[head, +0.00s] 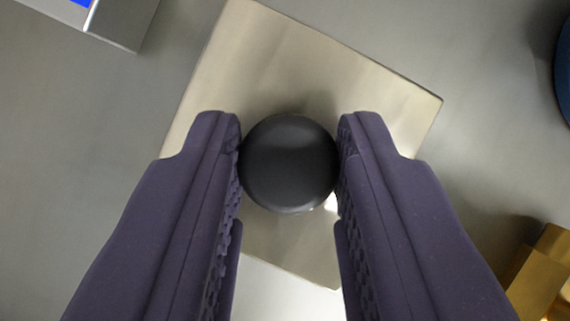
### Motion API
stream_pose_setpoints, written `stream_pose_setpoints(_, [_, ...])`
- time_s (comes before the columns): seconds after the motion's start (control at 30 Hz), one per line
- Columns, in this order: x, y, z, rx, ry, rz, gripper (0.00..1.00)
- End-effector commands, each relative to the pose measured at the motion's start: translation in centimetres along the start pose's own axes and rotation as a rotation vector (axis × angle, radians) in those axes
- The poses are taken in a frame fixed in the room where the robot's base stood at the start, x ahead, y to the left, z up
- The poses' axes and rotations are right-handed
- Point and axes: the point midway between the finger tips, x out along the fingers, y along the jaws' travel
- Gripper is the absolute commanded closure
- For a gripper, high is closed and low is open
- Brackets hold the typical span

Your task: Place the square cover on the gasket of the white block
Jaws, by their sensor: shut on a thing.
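The square cover (340,70) is a flat beige-metal plate, seen from above and turned at an angle in the head view. A round black knob (289,163) stands at its middle. My gripper (289,160) has its two purple fingers shut on the knob, one on each side. The fingers hide the lower left and lower right parts of the cover. The white block and its gasket cannot be made out. I cannot tell how far the cover is above the surface beneath it.
A grey metal block with a blue patch (115,20) is at the top left. A dark blue round thing (565,70) is cut off at the right edge. A golden block (540,275) is at the lower right. The grey surface (70,150) at the left is clear.

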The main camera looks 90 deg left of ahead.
Motion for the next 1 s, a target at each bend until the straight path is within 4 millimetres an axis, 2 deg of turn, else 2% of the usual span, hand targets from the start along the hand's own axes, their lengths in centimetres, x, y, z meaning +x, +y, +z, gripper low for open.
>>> stream_pose_setpoints(0.1, [0.3, 0.0, 0.1, 0.001, 0.001, -0.001, 1.00])
stream_pose_setpoints(0.13, [0.3, 0.0, 0.1, 0.001, 0.000, 0.000, 0.65])
stream_pose_setpoints(0.2, [0.2, 0.0, 0.1, 0.000, 0.000, 0.000, 0.49])
stream_pose_setpoints(0.23, [0.2, 0.0, 0.1, 0.000, 0.000, 0.000, 0.44])
stream_pose_setpoints(0.53, [0.1, 0.0, 0.0, 0.000, 0.000, 0.000, 0.44])
stream_pose_setpoints(0.63, [-0.7, -0.1, -0.1, -0.001, 0.000, -0.002, 0.44])
stream_pose_setpoints(1.0, [-9.1, -0.1, -0.1, 0.000, 0.000, -0.003, 0.44])
